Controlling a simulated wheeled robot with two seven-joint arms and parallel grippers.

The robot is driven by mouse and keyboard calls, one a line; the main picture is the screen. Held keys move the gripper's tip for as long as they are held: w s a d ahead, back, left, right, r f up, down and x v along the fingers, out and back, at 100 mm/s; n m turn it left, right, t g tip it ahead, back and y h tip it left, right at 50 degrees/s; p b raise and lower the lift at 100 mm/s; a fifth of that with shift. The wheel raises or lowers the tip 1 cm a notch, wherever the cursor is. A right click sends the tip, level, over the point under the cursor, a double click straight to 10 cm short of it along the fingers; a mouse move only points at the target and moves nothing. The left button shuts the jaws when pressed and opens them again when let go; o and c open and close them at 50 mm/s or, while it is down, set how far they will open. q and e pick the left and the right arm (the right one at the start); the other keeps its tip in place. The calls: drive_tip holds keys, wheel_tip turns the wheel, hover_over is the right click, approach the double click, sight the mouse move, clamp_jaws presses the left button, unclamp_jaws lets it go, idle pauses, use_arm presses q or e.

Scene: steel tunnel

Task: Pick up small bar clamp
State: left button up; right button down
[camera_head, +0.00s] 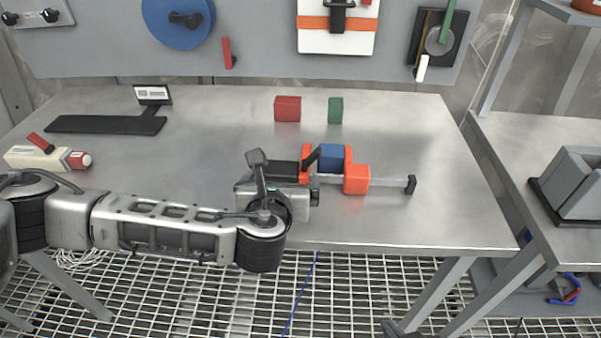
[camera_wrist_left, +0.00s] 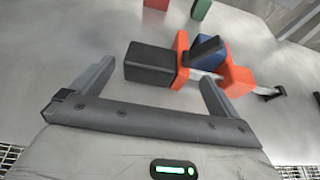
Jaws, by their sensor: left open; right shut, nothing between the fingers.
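The small bar clamp lies on the steel table, with a black handle, orange jaws (camera_head: 356,180) and a grey bar running right to a black end stop. In the left wrist view its black handle (camera_wrist_left: 150,63) lies just ahead of my fingertips. A blue part (camera_head: 334,156) sits between the orange jaws; I cannot tell whether it belongs to the clamp. My left gripper (camera_head: 288,182) is open and empty at the handle end; its fingers also show in the left wrist view (camera_wrist_left: 157,73). Only a dark piece of my right gripper (camera_head: 400,329) shows at the bottom edge.
A red block (camera_head: 288,109) and a green block (camera_head: 335,110) stand behind the clamp. A black stand with a label (camera_head: 105,124) and a cream-and-red tool (camera_head: 45,158) are on the left. The table's right side is clear. A tool panel (camera_head: 260,55) rises behind.

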sight(285, 165)
use_arm(q)
drive_tip(key=x, duration=0.5)
drive_tip(key=shift+a+r, duration=0.1)
drive_tip(key=shift+r, duration=0.05)
drive_tip(key=c, duration=0.8)
drive_tip(key=shift+w+r, duration=0.1)
drive_tip(key=shift+r, duration=0.05)
drive_tip(key=shift+r, duration=0.1)
